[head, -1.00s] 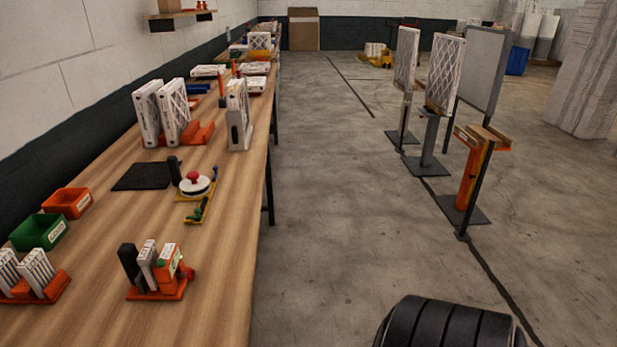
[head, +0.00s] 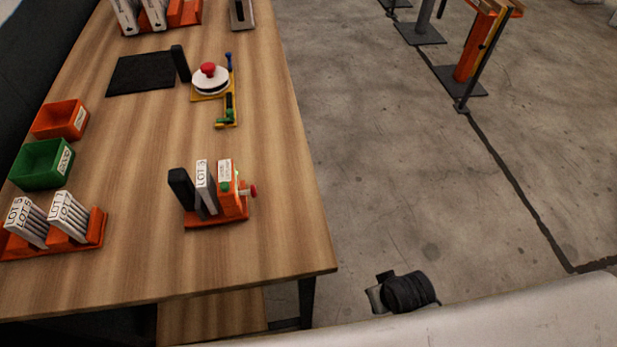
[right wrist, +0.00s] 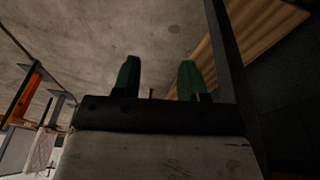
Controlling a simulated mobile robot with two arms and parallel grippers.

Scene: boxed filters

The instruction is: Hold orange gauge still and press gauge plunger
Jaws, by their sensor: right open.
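The orange gauge (head: 228,192) stands upright on the bench, at the right end of an orange rack (head: 213,219). It has a white label on top, a green spot, and a red plunger (head: 250,190) sticking out to the right. A white box (head: 206,186) and a black block (head: 183,189) stand to its left in the same rack. My right gripper (right wrist: 157,80) shows in the right wrist view with its two green-padded fingers apart and nothing between them. It is away from the gauge, over the floor beside the bench. My left gripper is out of view.
The wooden bench (head: 150,260) has clear surface around the rack. Green (head: 42,164) and orange (head: 61,119) bins and a filter rack (head: 97,228) lie left. A red-knobbed fixture (head: 210,80) and black mat (head: 140,74) stand farther back. Open floor lies right.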

